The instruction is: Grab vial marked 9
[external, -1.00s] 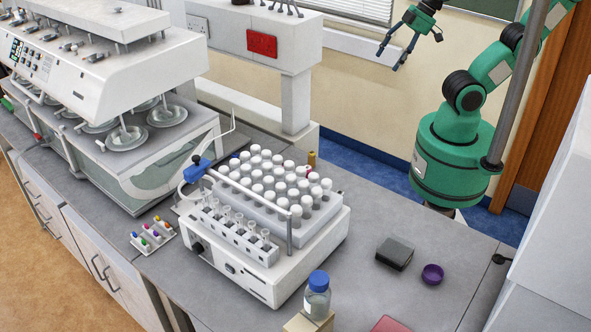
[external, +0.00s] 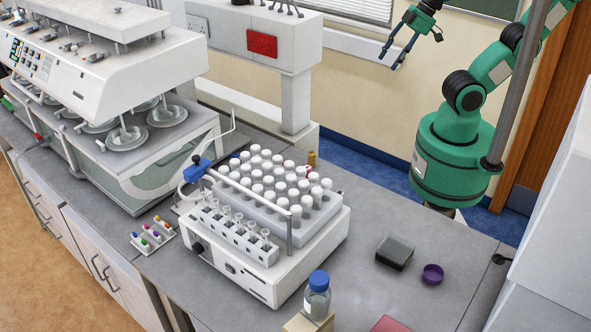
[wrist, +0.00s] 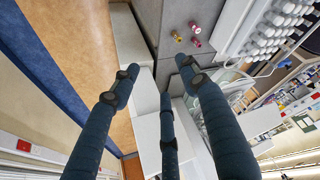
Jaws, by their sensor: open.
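Many white-capped vials (external: 270,176) stand upright in a rack on a white bench machine (external: 262,262). They also show at the upper right of the wrist view (wrist: 272,30). I cannot read a 9 or any other number on them. A gold-brown vial (external: 311,159) stands just behind the rack. In the wrist view a yellowish vial (wrist: 177,37) and two reddish vials (wrist: 194,26) stand beside the rack. My gripper (external: 408,52) is at the top of the external view, high and well away from the vials. Its three dark fingers (wrist: 160,82) are spread and empty.
A blue-capped bottle (external: 317,294) stands at the bench's front. A dark box (external: 395,252) and a purple round item (external: 432,273) lie to the right. The bench behind the dark box is clear.

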